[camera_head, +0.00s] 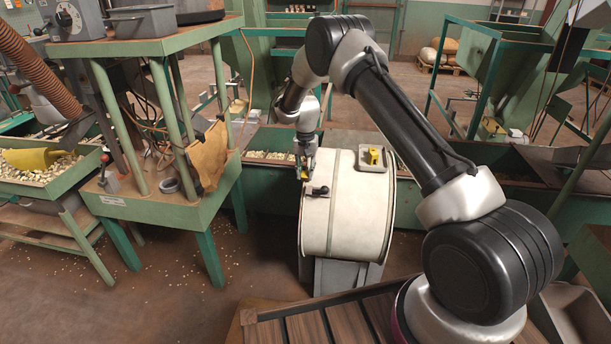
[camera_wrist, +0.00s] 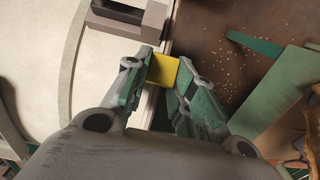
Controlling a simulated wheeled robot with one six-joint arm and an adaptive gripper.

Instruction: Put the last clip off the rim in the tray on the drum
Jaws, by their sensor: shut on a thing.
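The pale drum (camera_head: 345,215) stands in the middle of the head view. A small tray (camera_head: 364,165) sits on its top at the right, with a yellow clip (camera_head: 375,155) in it. My gripper (camera_head: 304,170) is at the drum's left rim, pointing down. In the wrist view my gripper (camera_wrist: 164,72) is shut on another yellow clip (camera_wrist: 163,69), which lies over the rim (camera_wrist: 154,100). That clip also shows as a small yellow spot in the head view (camera_head: 304,175). I cannot tell whether it still grips the rim.
A dark latch (camera_head: 318,191) sits on the drum's rim just below my gripper; a grey block shows near the fingertips in the wrist view (camera_wrist: 125,15). A green bench (camera_head: 165,200) stands to the left. A green trough (camera_head: 270,157) runs behind the drum.

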